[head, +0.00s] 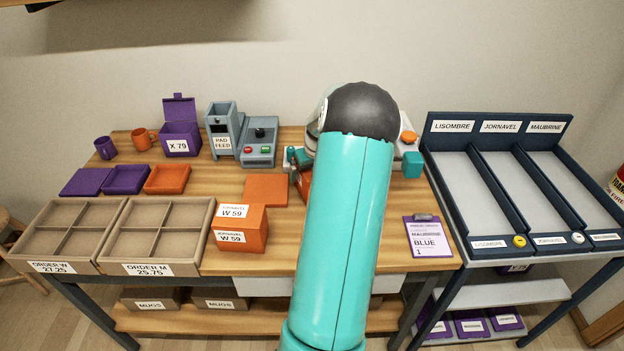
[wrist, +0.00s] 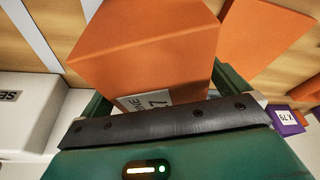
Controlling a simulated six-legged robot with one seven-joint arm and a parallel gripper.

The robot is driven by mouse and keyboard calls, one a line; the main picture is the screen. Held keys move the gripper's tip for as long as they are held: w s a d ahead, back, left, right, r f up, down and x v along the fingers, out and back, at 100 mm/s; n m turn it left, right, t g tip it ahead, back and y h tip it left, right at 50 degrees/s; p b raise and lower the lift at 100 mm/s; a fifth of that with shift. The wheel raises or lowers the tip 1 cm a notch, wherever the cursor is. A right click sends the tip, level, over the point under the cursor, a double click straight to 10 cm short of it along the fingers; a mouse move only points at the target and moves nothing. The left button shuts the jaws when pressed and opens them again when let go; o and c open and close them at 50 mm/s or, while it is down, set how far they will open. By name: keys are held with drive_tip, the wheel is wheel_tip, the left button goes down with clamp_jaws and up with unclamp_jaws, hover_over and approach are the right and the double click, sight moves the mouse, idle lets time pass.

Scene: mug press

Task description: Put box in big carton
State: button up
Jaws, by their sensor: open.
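An orange box (wrist: 145,45) with a partly readable white label lies between the green fingers of my gripper (wrist: 163,92) in the wrist view. The jaws are open around it; whether either finger touches it cannot be told. In the head view an orange patch (head: 304,184) shows beside my arm, which hides most of my gripper. Which one is the big carton is not marked.
A purple X 79 box (head: 181,139), the pad feed (head: 221,131) and mugs stand at the back. A clipboard (head: 428,237) lies at right.

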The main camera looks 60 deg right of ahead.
drive_tip(key=shift+f, duration=0.1)
drive_tip(key=c, duration=1.3)
